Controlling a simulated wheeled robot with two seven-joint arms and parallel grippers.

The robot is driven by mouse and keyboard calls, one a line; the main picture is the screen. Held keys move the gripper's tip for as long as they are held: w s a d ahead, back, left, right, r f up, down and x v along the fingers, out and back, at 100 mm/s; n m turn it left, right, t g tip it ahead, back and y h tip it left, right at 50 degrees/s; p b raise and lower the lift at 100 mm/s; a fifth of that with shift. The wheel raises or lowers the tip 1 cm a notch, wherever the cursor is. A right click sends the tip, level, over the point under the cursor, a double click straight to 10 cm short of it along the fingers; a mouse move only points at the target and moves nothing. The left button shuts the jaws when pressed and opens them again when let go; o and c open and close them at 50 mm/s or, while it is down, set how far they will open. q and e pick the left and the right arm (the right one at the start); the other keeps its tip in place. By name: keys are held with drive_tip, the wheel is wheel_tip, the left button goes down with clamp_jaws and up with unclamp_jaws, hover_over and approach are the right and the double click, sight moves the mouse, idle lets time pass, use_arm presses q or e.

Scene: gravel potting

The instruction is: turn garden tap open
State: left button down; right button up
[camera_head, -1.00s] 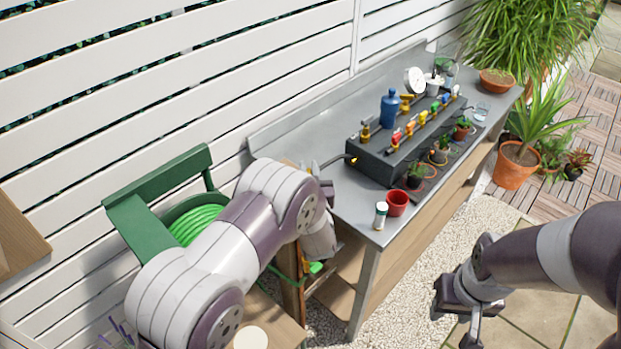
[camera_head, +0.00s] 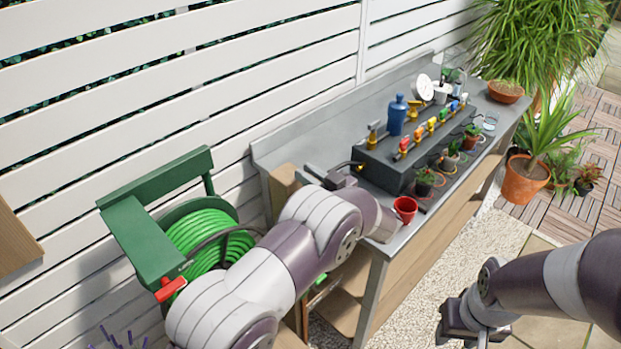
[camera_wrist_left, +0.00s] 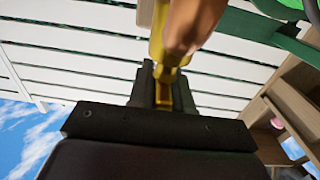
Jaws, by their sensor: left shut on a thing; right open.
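My left gripper (camera_head: 341,178) is at the near left end of the metal bench, largely hidden by my own arm. In the left wrist view it is shut on a brass piece (camera_wrist_left: 163,92) that has a blurred brown, handle-like part (camera_wrist_left: 190,25). I cannot tell whether this is the garden tap or a tool. A row of small valves with red (camera_head: 405,143), yellow and blue handles runs along a dark box (camera_head: 385,172) on the bench. My right gripper (camera_head: 474,336) is open and empty at the lower right, over the paving.
A green hose reel (camera_head: 140,240) with a red handle (camera_head: 171,289) stands left of my left arm. A red pot (camera_head: 405,209) is at the bench's front edge, close to that arm. A blue bottle (camera_head: 397,115) stands behind the box. Potted plants stand at the right.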

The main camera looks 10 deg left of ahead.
use_arm(q)
drive_tip(key=shift+a, duration=0.1)
idle(0.4)
drive_tip(key=c, duration=1.1)
unclamp_jaws()
drive_tip(key=shift+c, duration=0.2)
drive_tip(key=shift+w+a+f, duration=0.1)
drive_tip(key=shift+a, duration=0.05)
drive_tip(key=b+v, duration=0.2)
drive_tip(key=v, duration=1)
drive_tip(key=shift+d+b, duration=0.3)
drive_tip(key=shift+d, duration=0.05)
